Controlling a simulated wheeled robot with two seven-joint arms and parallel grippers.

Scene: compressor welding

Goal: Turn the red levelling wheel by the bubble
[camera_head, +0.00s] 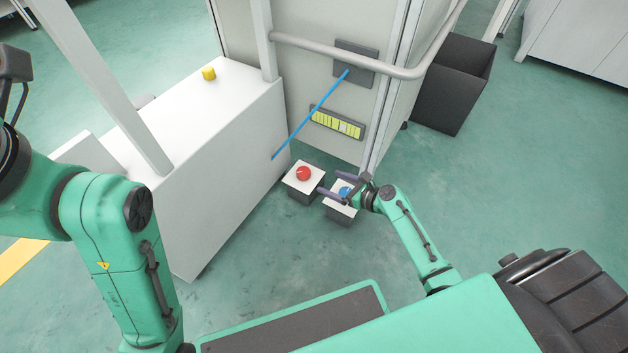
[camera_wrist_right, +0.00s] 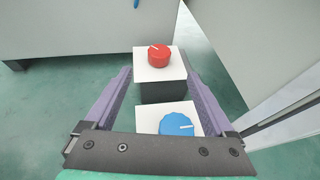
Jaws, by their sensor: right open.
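The red wheel (camera_head: 303,174) with a white mark sits on a white-topped dark block (camera_head: 299,194) on the floor; in the right wrist view the wheel (camera_wrist_right: 159,56) is ahead, beyond the fingertips. The blue wheel (camera_head: 345,192) sits on a similar block nearer my right arm, below the right gripper in the wrist view (camera_wrist_right: 177,126). The yellow-green bubble level (camera_head: 337,124) is on the pale cabinet front; its bubble is too small to read surely. My right gripper (camera_head: 321,187) is open and empty, its purple fingers pointing toward the red wheel's block. My left gripper is out of view.
A white bench (camera_head: 214,158) with a yellow knob (camera_head: 209,73) stands left of the blocks. A thin blue rod (camera_head: 310,114) slants across the cabinet front below a grey rail (camera_head: 345,54). A dark bin (camera_head: 455,82) stands right. Floor in front is clear.

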